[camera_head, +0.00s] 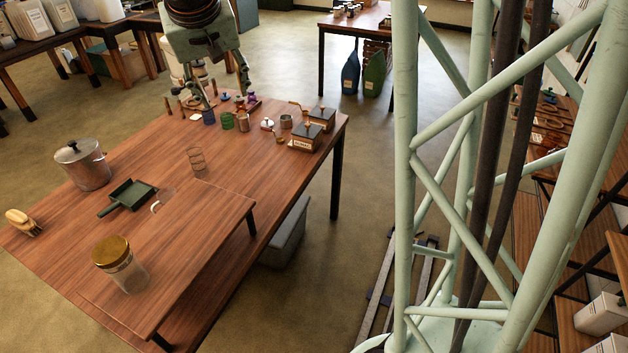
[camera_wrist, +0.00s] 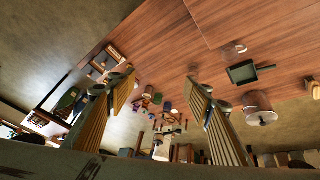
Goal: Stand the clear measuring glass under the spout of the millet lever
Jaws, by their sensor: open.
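A clear measuring glass with dark rings (camera_head: 197,160) stands upright on the wooden table, near its middle, in the head view. Two dark boxes with pale labels and levers stand at the table's right corner, a nearer one (camera_head: 305,138) and a farther one (camera_head: 322,117). The labels are too small to read surely, so I cannot tell which is the millet lever. My gripper (camera_head: 224,98) hangs over the far side of the table, beyond the glass and left of the boxes. In the wrist view its fingers (camera_wrist: 160,80) are spread apart with nothing between them.
A blue cup (camera_head: 208,118) and green cups (camera_head: 227,121) stand close below my gripper. A metal pot (camera_head: 82,164), a green dustpan (camera_head: 130,195), a brush (camera_head: 22,221) and a gold-lidded jar (camera_head: 120,264) occupy the table's left and front. The board right of the jar is clear.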

